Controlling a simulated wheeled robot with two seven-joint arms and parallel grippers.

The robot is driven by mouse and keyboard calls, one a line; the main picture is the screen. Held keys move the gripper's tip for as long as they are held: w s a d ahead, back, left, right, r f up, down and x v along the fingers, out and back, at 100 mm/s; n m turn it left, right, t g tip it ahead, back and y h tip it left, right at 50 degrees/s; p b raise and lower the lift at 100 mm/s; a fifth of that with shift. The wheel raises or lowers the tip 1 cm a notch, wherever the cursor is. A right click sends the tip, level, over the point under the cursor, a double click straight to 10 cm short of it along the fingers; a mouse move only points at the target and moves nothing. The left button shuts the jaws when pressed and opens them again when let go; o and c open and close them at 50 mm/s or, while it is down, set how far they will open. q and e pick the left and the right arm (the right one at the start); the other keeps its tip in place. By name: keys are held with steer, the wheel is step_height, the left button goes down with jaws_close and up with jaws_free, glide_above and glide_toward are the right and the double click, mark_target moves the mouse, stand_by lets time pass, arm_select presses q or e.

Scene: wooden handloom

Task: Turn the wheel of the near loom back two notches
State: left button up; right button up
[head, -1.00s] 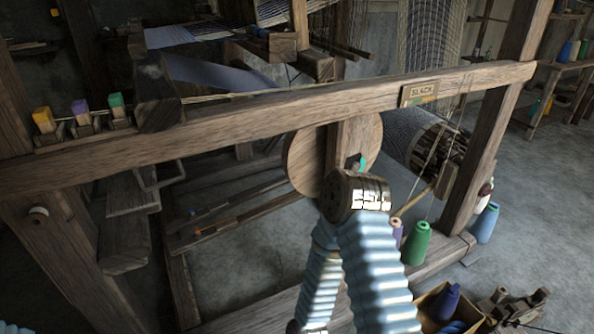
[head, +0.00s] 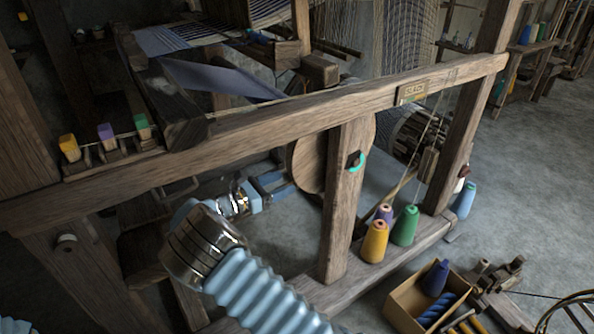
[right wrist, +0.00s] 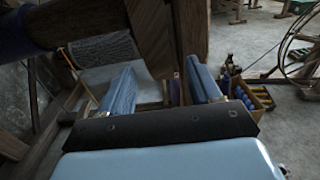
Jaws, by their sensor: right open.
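The wheel (head: 308,162) of the near loom is a round wooden disc behind an upright post, partly hidden by the post and the top beam. My left gripper is out of view.
The long top beam (head: 260,122) crosses above my right arm and carries a "SLACK" plate (head: 411,93). Yellow (head: 374,242) and green (head: 405,226) cones stand on the lower rail. A box (head: 405,302) of spools is on the floor. Open floor lies at right.

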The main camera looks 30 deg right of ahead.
mark_target(292, 177)
steer(key=shift+w+r, duration=0.1)
steer(key=shift+r, duration=0.35)
steer(key=d, duration=0.7)
steer(key=shift+w+f+p, duration=0.1)
steer(key=shift+w+p, duration=0.15)
steer(key=shift+p, duration=0.15)
jaws_close()
